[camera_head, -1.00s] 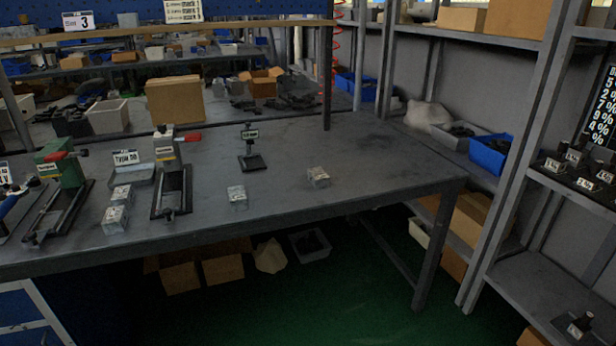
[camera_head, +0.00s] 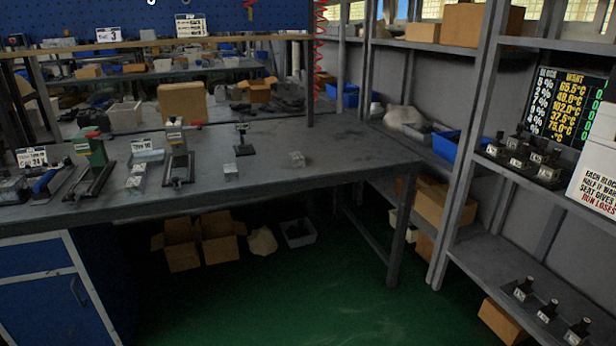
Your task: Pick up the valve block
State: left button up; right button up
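Small grey metal blocks with pale tops, which look like the valve blocks, lie on the dark workbench (camera_head: 330,166). One block (camera_head: 297,159) sits alone toward the bench's right part. Another block (camera_head: 231,172) sits left of it, near the front edge. Two more, a front block (camera_head: 134,185) and a rear block (camera_head: 138,169), sit close together farther left. Neither of my grippers is in the view, and nothing is seen held.
Clamp-like fixtures, one green (camera_head: 91,150) and one pale (camera_head: 177,140), stand on the bench. A small black stand (camera_head: 243,140) is behind the blocks. A shelf rack (camera_head: 465,150) with dark pieces and a board (camera_head: 565,105) stands right. Green floor (camera_head: 320,300) in front is clear.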

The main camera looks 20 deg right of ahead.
aim_at(296, 160)
jog(key=z, duration=1.4)
jog(key=i, duration=1.45)
jog(key=u, duration=0.8)
jog(key=i, duration=1.1)
jog(key=u, duration=1.15)
